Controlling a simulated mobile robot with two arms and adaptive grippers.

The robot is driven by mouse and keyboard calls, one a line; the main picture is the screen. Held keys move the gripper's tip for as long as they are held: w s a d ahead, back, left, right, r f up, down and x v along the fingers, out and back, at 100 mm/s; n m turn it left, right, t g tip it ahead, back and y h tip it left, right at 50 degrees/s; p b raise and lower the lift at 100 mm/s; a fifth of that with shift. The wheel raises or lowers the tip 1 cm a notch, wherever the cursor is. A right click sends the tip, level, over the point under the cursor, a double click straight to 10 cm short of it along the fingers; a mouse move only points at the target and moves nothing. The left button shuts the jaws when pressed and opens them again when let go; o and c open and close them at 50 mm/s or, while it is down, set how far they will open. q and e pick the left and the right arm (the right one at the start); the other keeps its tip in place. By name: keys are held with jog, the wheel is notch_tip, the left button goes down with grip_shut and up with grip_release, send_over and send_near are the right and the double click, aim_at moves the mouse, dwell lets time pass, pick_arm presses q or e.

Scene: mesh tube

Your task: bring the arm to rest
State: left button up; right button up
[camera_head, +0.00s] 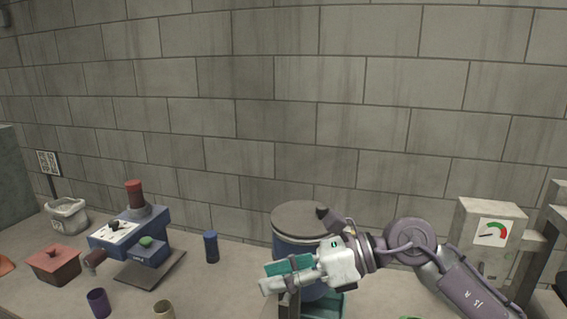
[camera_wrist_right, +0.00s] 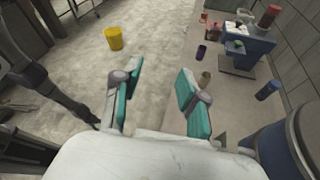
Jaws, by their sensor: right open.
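My right arm (camera_head: 410,246) reaches in from the lower right in the head view, across the front of a blue drum. Its gripper (camera_head: 277,276) points left above the table, in front of the drum. In the right wrist view the two teal-padded fingers (camera_wrist_right: 160,84) stand wide apart with nothing between them. My left gripper shows in neither view.
The blue drum (camera_head: 285,245) with a grey lid stands close behind my right gripper. A teal tray (camera_head: 332,308) is partly hidden below it. A blue machine (camera_head: 146,241), a blue cylinder (camera_head: 211,247), small cups and a red box (camera_head: 54,266) stand left. A gauge box (camera_head: 491,232) is right.

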jog(key=w+d+r+m+t+y, duration=0.1)
jog(key=d+r+m+t+y, duration=0.15)
jog(key=m+t, duration=0.7)
jog(key=w+d+r+m+t+y, duration=0.25)
jog(key=m+t, duration=0.45)
jog(key=m, duration=0.6)
jog(key=s+d+f+m+h, duration=0.1)
jog(key=d+f+m+h, duration=0.6)
jog(key=f+m+h, duration=0.3)
jog(key=d+f+m+h, duration=0.7)
jog(key=f+m+h, duration=0.2)
jog(key=m, duration=0.2)
jog(key=s+d+f+m+g, duration=0.2)
jog(key=s+f+m+g, duration=0.3)
jog(key=s+f+g, duration=1.3)
jog(key=s+f+t+b, duration=0.1)
jog(key=s+f, duration=0.2)
jog(key=f, duration=0.8)
jog(key=s+f+t+b, duration=0.1)
jog(key=s+f, duration=0.2)
jog(key=f, duration=0.8)
jog(key=s+f+t+b, duration=0.1)
jog(key=s+f+t, duration=0.15)
jog(key=f, duration=0.85)
jog(key=s+d+f+g+b, duration=0.2)
jog(key=s+d+f, duration=0.1)
jog(key=s+f, duration=1.3)
jog(key=shift+d+f, duration=0.15)
